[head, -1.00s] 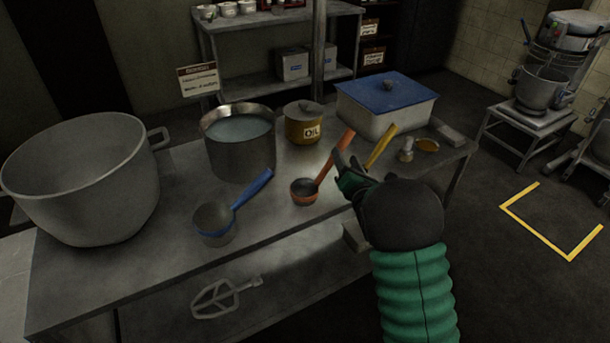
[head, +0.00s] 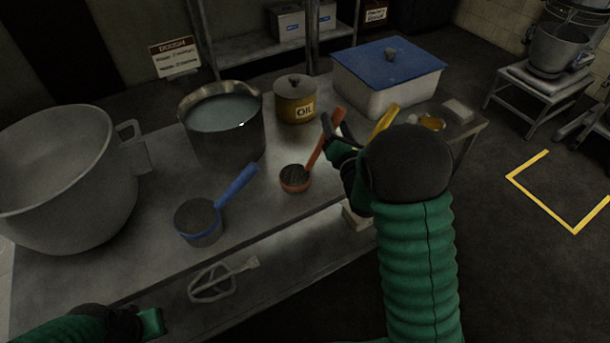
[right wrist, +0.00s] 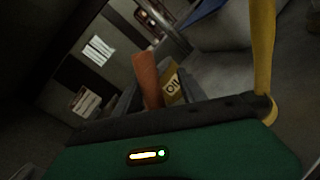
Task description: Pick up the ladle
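An orange-handled ladle (head: 296,180) with a dark bowl stands on the steel table, its handle slanting up to the right. A blue-handled ladle (head: 199,222) is nearer me, to its left. A yellow handle (head: 384,121) rises behind my right gripper. My right gripper (head: 333,136) is at the upper part of the orange handle, fingers apart. In the right wrist view the orange handle (right wrist: 146,80) rises between the two dark fingers; contact cannot be made out. My left gripper (head: 150,322) is partly visible at the bottom left, away from the ladles; its fingers are unclear.
A large grey bowl (head: 65,190), a pot of liquid (head: 222,135), an oil pot (head: 295,105) and a blue-lidded box (head: 390,80) crowd the table (head: 130,265). A flat whisk-like paddle (head: 220,281) lies below its front edge. Bare tabletop lies between the ladles.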

